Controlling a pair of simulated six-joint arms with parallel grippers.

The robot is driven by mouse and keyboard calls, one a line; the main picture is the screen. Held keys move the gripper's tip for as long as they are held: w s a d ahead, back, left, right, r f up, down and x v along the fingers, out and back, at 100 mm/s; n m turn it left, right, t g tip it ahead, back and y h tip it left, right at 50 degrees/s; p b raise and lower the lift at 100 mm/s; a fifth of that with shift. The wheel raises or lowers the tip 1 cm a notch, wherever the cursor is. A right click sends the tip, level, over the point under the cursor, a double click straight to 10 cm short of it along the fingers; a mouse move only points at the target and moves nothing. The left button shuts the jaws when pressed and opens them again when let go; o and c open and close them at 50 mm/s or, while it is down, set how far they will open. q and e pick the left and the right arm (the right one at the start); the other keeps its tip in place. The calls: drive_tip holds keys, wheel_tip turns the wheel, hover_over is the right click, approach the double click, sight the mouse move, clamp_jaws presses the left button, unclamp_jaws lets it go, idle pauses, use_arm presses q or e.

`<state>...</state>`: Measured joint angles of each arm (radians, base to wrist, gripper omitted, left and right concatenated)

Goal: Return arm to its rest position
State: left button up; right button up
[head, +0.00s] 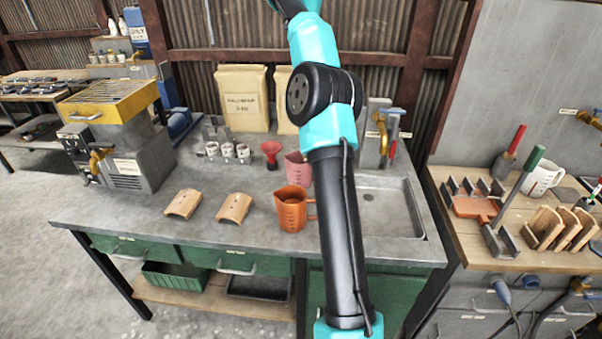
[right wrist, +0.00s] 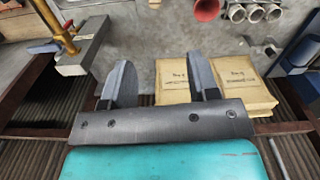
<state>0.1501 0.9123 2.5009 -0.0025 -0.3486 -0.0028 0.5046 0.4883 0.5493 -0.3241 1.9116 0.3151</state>
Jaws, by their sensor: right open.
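My arm, teal and black, crosses the head view from the bottom edge to the top edge, right of the middle. Its hand lies beyond the top edge there. In the right wrist view my right gripper (right wrist: 162,66) shows its two dark fingers spread apart with nothing between them. The wrist view looks upside down, with two tan paper bags (right wrist: 187,88) just past the fingers. The bags also stand at the back of the bench in the head view (head: 243,98). My left gripper is in neither view.
The grey bench (head: 150,215) holds an orange jug (head: 293,212), a pink jug (head: 297,168), a red funnel (head: 271,152) and two curved tan pieces (head: 234,208). A sink (head: 392,212) lies right of my arm. A brass tap (right wrist: 68,35) is near the gripper's left finger.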

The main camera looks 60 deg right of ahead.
drive_tip(key=w+a+f+n+t, duration=0.1)
drive_tip(key=w+a+f+n, duration=0.4)
drive_tip(key=w+a+f, duration=0.6)
drive_tip(key=w+a+f+n+t, duration=0.2)
drive_tip(key=w+a+f+n, duration=0.45)
drive_tip(key=f, duration=0.75)
drive_tip(key=s+a+f+n+y, duration=0.1)
drive_tip(key=a+f, duration=0.3)
drive_tip(key=a, duration=0.2)
drive_tip(key=a+f+n, duration=0.2)
drive_tip(key=a+f, duration=0.3)
drive_tip(key=a, duration=0.2)
drive_tip(key=s+a+f+n+t+y, duration=0.1)
drive_tip(key=a+f, duration=0.4)
drive_tip(key=a, duration=0.2)
drive_tip(key=shift+s+a+f+y, duration=0.1)
drive_tip(key=shift+s+a+y, duration=0.1)
drive_tip(key=shift+s+y, duration=0.15)
drive_tip(key=s+a+f+n, duration=0.3)
drive_tip(key=s+a+f, duration=0.1)
drive_tip(key=s+a, duration=0.25)
drive_tip(key=s+a+f+m+g, duration=0.1)
drive_tip(key=s+a+f+m, duration=0.2)
drive_tip(key=s+f, duration=0.6)
drive_tip(key=s+a+f+m+g+y, duration=0.1)
drive_tip(key=s+a+f+m+g, duration=0.1)
drive_tip(key=s+f+m, duration=0.4)
drive_tip(key=s+a+f, duration=0.1)
drive_tip(key=s+f, duration=0.3)
drive_tip(key=shift+f, duration=0.2)
